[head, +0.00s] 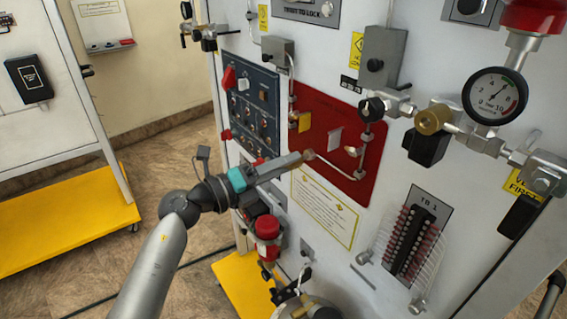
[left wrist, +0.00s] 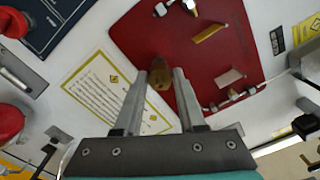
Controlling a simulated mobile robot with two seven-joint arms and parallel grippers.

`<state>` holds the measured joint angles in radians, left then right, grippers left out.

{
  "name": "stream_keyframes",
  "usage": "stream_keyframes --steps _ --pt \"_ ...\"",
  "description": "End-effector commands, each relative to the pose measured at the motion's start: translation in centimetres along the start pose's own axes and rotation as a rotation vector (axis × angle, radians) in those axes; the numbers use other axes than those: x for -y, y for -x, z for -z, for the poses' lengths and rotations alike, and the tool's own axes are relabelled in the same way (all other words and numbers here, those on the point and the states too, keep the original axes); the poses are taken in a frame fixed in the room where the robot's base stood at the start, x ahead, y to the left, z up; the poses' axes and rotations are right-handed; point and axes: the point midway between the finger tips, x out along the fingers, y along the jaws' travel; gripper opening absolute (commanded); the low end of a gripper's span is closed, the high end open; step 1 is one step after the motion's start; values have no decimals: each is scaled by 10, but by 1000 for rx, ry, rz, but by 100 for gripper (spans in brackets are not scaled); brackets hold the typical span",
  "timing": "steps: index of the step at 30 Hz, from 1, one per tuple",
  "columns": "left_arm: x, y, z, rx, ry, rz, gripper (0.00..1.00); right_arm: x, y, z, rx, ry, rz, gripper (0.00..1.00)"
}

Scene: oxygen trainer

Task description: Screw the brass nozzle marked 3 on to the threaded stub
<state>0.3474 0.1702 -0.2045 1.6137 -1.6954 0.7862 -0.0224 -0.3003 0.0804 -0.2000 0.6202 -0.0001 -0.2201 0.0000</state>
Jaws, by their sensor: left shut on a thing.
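My left gripper (head: 303,157) is in front of the lower left part of the red panel (head: 322,112). In the left wrist view its two fingers (left wrist: 160,88) are closed around a brass nozzle (left wrist: 159,76), whose rounded end points to the panel. In the head view only a small brownish end of the nozzle (head: 309,154) shows past the fingertips. No number is readable on it. I cannot make out the threaded stub for certain; it may be hidden behind the nozzle. I cannot tell whether the nozzle touches the panel.
A bent pipe fitting (head: 352,151) sticks out right of the nozzle, with a yellow tag (head: 305,122) and white tag (head: 335,138) nearby. A pressure gauge (head: 495,96) and valves protrude at right. A red knob (head: 267,227) lies below my wrist.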

Motion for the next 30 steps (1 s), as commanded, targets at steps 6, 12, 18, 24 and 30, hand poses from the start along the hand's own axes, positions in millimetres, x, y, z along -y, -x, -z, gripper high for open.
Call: stream_keyframes --steps 6,12,18,24,30 --pt "0 0 0 0 0 0 0 0 0 0 0 0 0 0" --pt "0 -3 0 0 -1 1 0 0 0 0 0 0 0 0" --pt "0 -7 0 0 -1 1 0 0 0 0 0 0 0 0" --pt "0 -11 0 0 0 1 0 0 0 0 0 0 0 0" --pt "0 -15 0 0 -1 1 0 0 0 0 0 0 0 0"
